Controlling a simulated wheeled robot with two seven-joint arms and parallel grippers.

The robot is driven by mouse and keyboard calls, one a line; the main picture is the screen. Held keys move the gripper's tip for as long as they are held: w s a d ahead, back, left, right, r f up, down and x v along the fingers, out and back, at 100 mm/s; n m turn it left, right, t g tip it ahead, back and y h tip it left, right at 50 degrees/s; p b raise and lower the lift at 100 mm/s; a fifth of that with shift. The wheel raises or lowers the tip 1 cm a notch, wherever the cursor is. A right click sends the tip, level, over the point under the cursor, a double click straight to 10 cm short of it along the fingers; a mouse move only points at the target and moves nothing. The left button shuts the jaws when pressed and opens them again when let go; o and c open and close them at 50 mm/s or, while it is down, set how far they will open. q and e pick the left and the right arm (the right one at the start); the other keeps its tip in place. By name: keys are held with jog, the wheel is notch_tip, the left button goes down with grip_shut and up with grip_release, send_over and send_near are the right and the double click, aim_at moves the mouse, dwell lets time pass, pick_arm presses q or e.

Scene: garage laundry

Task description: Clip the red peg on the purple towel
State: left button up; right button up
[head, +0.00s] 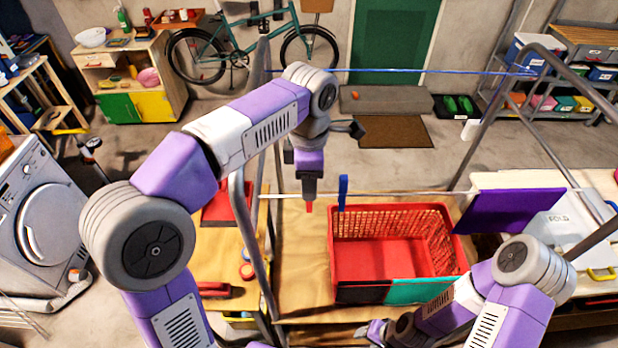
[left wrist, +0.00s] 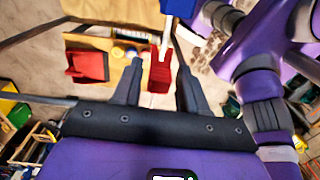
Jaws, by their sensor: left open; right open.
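The red peg (head: 309,208) shows just below the tips of my left gripper (head: 309,194), at the left part of the pale line. In the left wrist view the red peg (left wrist: 160,74) is between the open fingers, with gaps on both sides. The purple towel (head: 512,210) hangs over the same line at the right, well away from the left gripper. My right gripper (head: 374,331) is low at the bottom edge, partly cut off, with nothing seen in it.
A blue peg (head: 342,193) stands on the line just right of the left gripper. A red basket (head: 447,215) is below the line on a wooden table (head: 305,270). Metal rack legs (head: 250,230) rise at the left. A blue line (head: 420,71) runs farther back.

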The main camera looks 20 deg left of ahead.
pick_arm(q)
grip_shut()
jog(key=shift+r+p, duration=2.7)
jog(key=shift+r, duration=0.1)
jog(key=shift+f, duration=0.1)
